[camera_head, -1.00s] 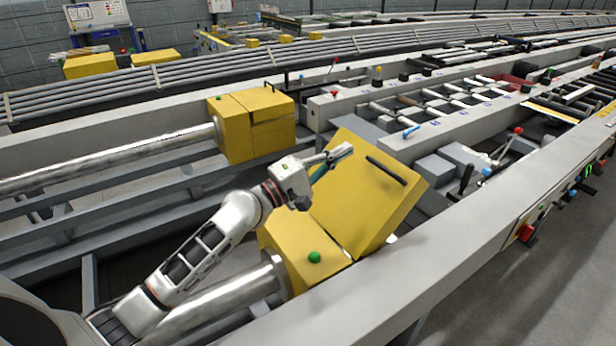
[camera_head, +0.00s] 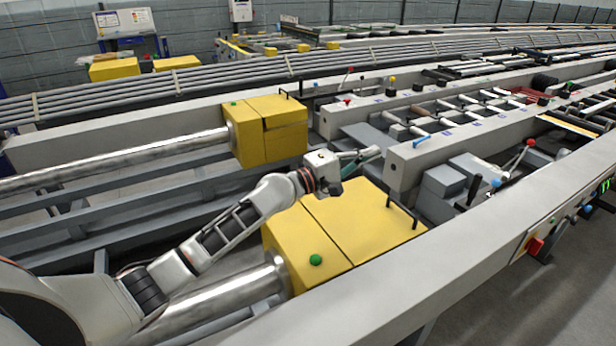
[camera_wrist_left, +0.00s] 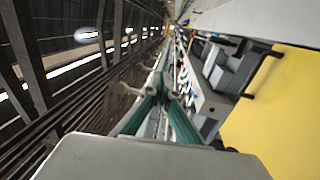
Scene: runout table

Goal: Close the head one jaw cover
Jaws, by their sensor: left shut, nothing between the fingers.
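The head one jaw cover (camera_head: 365,228) is the yellow lid on the near yellow housing (camera_head: 300,250), which has a green button on top. The cover lies down, its top about level with the housing top. A black bar handle (camera_head: 403,212) is on its right edge. The cover also shows at the right of the left wrist view (camera_wrist_left: 285,115). My left gripper (camera_head: 368,154) is shut and empty, above and beyond the cover's far edge. I see no contact with the cover. Its green fingers (camera_wrist_left: 165,100) show in the wrist view. My right gripper is not in view.
A second yellow housing (camera_head: 265,130), with its cover down, stands on the far line. A grey rail (camera_head: 440,245) runs along the near side. Levers with red and blue knobs (camera_head: 512,158) stand right of the cover.

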